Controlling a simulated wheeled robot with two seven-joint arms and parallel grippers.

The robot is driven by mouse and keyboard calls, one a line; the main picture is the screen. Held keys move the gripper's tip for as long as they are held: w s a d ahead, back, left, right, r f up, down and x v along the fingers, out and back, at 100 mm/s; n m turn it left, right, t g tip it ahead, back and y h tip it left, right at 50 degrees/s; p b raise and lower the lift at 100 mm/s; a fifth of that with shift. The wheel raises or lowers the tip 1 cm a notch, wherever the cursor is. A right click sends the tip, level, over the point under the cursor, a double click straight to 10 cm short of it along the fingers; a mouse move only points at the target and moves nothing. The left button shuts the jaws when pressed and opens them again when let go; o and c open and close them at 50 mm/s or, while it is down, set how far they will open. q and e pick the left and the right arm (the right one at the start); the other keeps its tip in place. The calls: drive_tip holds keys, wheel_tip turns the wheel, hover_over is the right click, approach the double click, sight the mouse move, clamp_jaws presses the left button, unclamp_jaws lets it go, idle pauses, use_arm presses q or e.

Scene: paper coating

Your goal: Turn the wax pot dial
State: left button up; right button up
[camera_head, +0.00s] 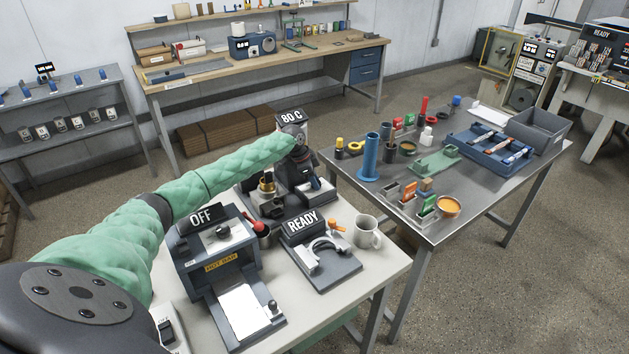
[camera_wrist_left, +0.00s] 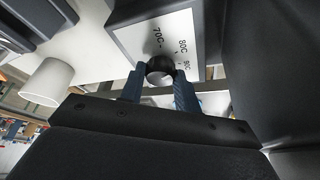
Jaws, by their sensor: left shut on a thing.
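The wax pot's sign (camera_head: 292,116) reads 80 C and stands behind my left wrist in the head view. In the left wrist view, the wax pot's white dial plate (camera_wrist_left: 185,38) carries 70C, 80C and a partly hidden further mark. The round black dial (camera_wrist_left: 160,70) sits at its edge, between the two blue fingertips of my left gripper (camera_wrist_left: 160,82). My left gripper is shut on the dial. In the head view my wrist and the dark gripper body hide the dial and much of the pot. My right gripper is in neither view.
A hot bar unit (camera_head: 215,262) with an OFF sign stands nearer on the same table. A READY fixture (camera_head: 327,262) and a white mug (camera_head: 367,232) stand to its right. A metal table (camera_head: 440,225) with tools and trays lies further right.

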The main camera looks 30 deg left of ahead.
use_arm(q)
drive_tip(key=shift+r, duration=0.1)
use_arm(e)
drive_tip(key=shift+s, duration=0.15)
use_arm(q)
drive_tip(key=shift+n+t+p, duration=0.3)
drive_tip(key=shift+n+p, duration=0.1)
drive_tip(key=shift+n, duration=0.4)
drive_tip(key=n+y+p, duration=0.1)
drive_tip(key=n+p, duration=0.1)
drive_tip(key=n, duration=0.1)
drive_tip(key=n+t+y+p, duration=0.1)
drive_tip(key=n+p, duration=0.1)
drive_tip(key=n, duration=0.2)
drive_tip(key=shift+s+d+r+y, duration=0.1)
drive_tip(key=shift+d+y, duration=0.1)
drive_tip(key=shift+y, duration=0.2)
drive_tip(key=shift+n, duration=0.6)
drive_tip(key=shift+y, duration=0.3)
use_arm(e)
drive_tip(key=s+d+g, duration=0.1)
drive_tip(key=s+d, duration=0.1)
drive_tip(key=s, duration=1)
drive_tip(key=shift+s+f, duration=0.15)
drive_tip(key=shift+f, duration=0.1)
use_arm(q)
drive_tip(key=shift+p, duration=0.3)
drive_tip(key=o, duration=0.9)
drive_tip(key=shift+o, duration=0.4)
